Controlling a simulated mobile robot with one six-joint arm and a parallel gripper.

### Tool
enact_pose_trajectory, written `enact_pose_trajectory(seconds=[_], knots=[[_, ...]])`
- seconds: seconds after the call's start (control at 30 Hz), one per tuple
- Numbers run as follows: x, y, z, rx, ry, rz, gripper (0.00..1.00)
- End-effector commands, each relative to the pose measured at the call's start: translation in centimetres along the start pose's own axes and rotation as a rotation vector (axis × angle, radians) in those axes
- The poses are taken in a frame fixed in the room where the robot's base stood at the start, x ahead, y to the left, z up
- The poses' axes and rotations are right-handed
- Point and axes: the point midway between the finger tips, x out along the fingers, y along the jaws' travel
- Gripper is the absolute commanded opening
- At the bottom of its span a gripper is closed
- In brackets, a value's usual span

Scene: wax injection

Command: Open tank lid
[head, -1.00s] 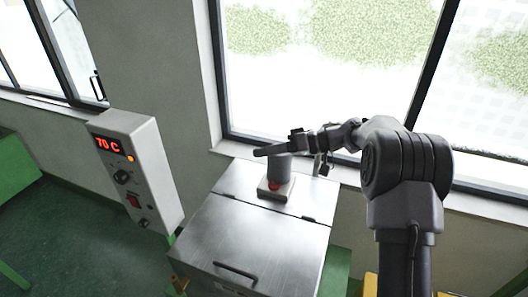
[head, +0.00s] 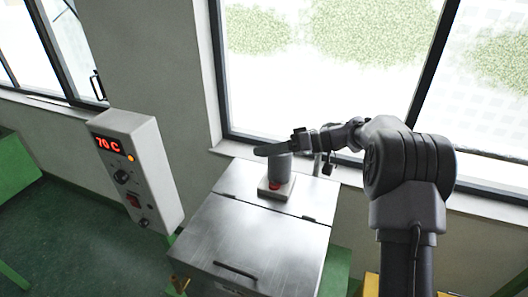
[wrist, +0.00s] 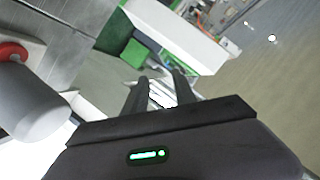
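The steel tank's lid (head: 258,237) is the front panel of its top and lies flat, closed. A dark bar handle (head: 236,270) sits near the lid's front edge. My gripper (head: 258,150) is above the rear of the tank, beside the top of a grey cylinder, far from the handle. In the wrist view my gripper's two dark fingers (wrist: 161,76) stand apart with nothing between them. Part of the tank's metal top (wrist: 62,32) shows at upper left there. The handle cannot be made out in the wrist view.
A grey cylinder (head: 280,170) with a red part at its base stands on the tank's rear panel. A control box (head: 138,170) reading 70 C is left of the tank. Windows (head: 330,65) are behind. The space above the lid is clear.

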Motion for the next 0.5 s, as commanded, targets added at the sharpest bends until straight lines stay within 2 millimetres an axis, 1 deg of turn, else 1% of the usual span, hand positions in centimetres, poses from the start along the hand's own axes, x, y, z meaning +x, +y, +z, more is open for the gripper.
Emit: enact_pose_trajectory(seconds=[0.07,0.17,0.2,0.27,0.3,0.4,0.5], knots=[[-1.8,0.1,0.0,0.000,0.003,0.004,0.32],[-5.0,0.2,0.0,0.000,0.005,0.004,0.32],[-6.4,0.2,0.0,-0.001,0.005,0.004,0.32],[-8.5,0.2,0.1,0.000,0.004,0.005,0.32],[-9.8,0.2,0.1,0.001,0.004,0.004,0.32],[-12.7,0.1,0.0,0.000,0.003,0.004,0.32],[-14.9,0.1,0.0,0.001,0.003,0.002,0.32]])
